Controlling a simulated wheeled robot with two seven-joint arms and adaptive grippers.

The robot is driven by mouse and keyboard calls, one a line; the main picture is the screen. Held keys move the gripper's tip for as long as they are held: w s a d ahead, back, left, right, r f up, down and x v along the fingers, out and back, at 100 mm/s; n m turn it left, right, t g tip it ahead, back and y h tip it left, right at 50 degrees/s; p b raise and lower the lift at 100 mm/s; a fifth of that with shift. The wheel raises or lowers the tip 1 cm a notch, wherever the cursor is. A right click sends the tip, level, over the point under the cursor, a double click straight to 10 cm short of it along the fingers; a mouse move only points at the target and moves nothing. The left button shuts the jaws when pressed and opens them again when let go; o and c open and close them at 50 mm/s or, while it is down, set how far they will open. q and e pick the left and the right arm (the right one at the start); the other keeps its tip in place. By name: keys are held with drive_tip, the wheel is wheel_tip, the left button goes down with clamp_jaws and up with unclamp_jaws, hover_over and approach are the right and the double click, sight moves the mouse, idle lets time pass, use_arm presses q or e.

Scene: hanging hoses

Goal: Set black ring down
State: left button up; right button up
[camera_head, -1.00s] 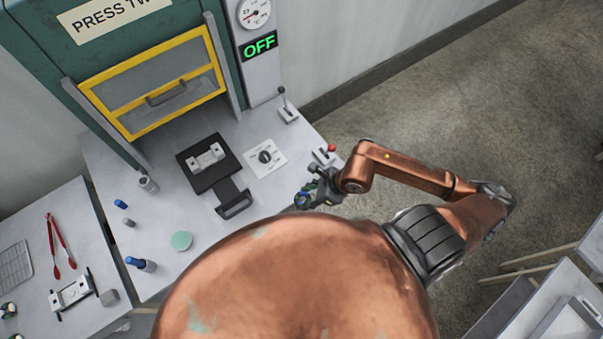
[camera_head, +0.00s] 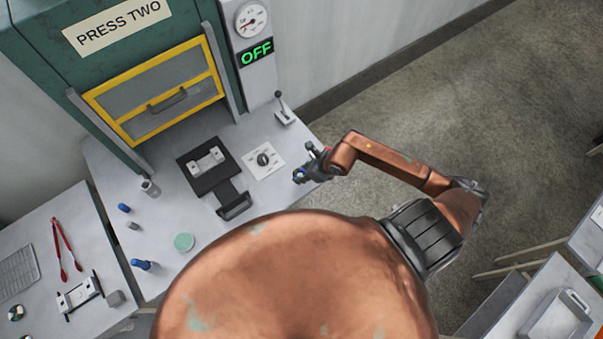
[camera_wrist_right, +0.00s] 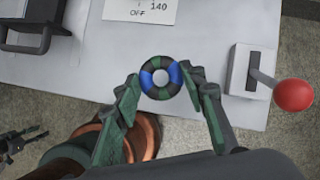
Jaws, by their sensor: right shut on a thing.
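The black ring (camera_wrist_right: 161,77), a small dark ring with blue segments, sits between the fingertips of my right gripper (camera_wrist_right: 165,88) in the right wrist view. The green-padded fingers are on either side of it and shut on it. Behind it is the grey tabletop (camera_wrist_right: 205,45) near its front edge; I cannot tell the height of the ring above it. In the head view my right gripper (camera_head: 305,173) is at the right edge of the press table, beside the white dial plate (camera_head: 263,160).
A red-knobbed lever (camera_wrist_right: 293,95) stands close right of the ring in the wrist view. Another lever (camera_head: 284,112) stands farther back. A black slide with a metal mould (camera_head: 207,163) lies left of the dial. Blue-topped items and a green disc (camera_head: 184,242) stand farther left.

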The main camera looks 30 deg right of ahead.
drive_tip(key=shift+w+d+f, duration=0.15)
drive_tip(key=shift+w+f, duration=0.25)
drive_tip(key=shift+f, duration=0.1)
drive_tip(key=shift+w+d+f, duration=0.15)
drive_tip(key=shift+w+f, duration=0.25)
drive_tip(key=shift+f, duration=0.1)
drive_tip(key=shift+f+p, duration=0.65)
drive_tip(key=shift+f, duration=1)
drive_tip(key=shift+f, duration=0.1)
drive_tip(key=o, duration=1)
drive_tip(key=b+v, duration=0.1)
drive_tip(key=v, duration=1.1)
drive_tip(key=shift+w, duration=0.1)
